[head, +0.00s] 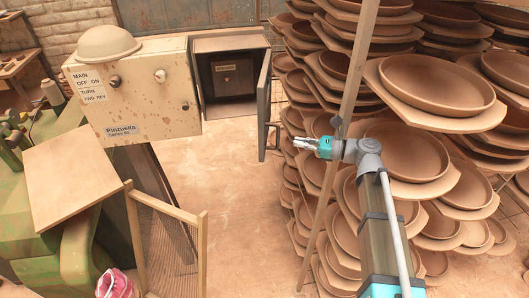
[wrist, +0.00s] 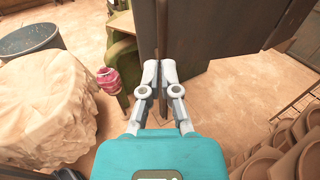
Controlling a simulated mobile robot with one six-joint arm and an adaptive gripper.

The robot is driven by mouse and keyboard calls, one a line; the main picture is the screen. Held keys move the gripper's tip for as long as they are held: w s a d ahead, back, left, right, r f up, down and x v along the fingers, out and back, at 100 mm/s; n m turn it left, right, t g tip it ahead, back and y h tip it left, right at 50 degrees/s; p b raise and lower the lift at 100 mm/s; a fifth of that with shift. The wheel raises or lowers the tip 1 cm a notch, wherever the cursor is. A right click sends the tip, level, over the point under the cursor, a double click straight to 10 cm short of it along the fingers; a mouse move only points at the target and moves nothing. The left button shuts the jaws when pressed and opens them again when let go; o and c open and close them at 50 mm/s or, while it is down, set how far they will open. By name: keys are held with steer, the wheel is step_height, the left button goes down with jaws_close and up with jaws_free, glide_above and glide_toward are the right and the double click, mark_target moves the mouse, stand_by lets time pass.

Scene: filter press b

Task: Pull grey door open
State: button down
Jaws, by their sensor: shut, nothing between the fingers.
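The grey door (head: 264,96) is on the right side of an open grey box (head: 226,80). It stands swung out, so the box's dark inside shows. A dark bar handle (head: 270,136) is at the door's lower outer part. My gripper (head: 298,142) is just right of the handle in the head view, pointing left at it, with a small gap in the picture. Dark upright panels (wrist: 215,35) are beyond the fingertips; I cannot tell whether one is the door.
A beige control box (head: 135,90) with knobs adjoins the grey box on the left. Stacked clay-coloured dishes (head: 440,90) crowd the right side, and a slanted wooden pole (head: 345,110) stands near my arm. A wooden frame (head: 165,208) stands front left. Floor (head: 245,200) between is clear.

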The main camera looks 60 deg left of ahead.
steer(key=s+a+f+n+t+h+b, duration=0.2)
steer(key=s+f+n+t+h, duration=0.5)
steer(key=f+n, duration=0.3)
steer(key=s+a+f+n+t+h+b, duration=0.2)
steer(key=s+f+n+t+h, duration=0.5)
steer(key=f, duration=0.4)
steer(key=s+a+r+n+t+y+b, duration=0.1)
steer(key=s+a+r+n+t, duration=0.1)
steer(key=s+r+n+t, duration=0.4)
steer(key=s+a+r+n+t+y+b, duration=0.1)
steer(key=s+a+r+n+t+b, duration=0.1)
steer(key=s+r+n+t, duration=0.3)
step_height(320, 180, up, 4)
steer(key=a+n+t, duration=0.1)
steer(key=t, duration=0.3)
steer(key=shift+s+y, duration=0.35)
steer(key=shift+y, duration=0.05)
steer(key=shift+f, duration=0.1)
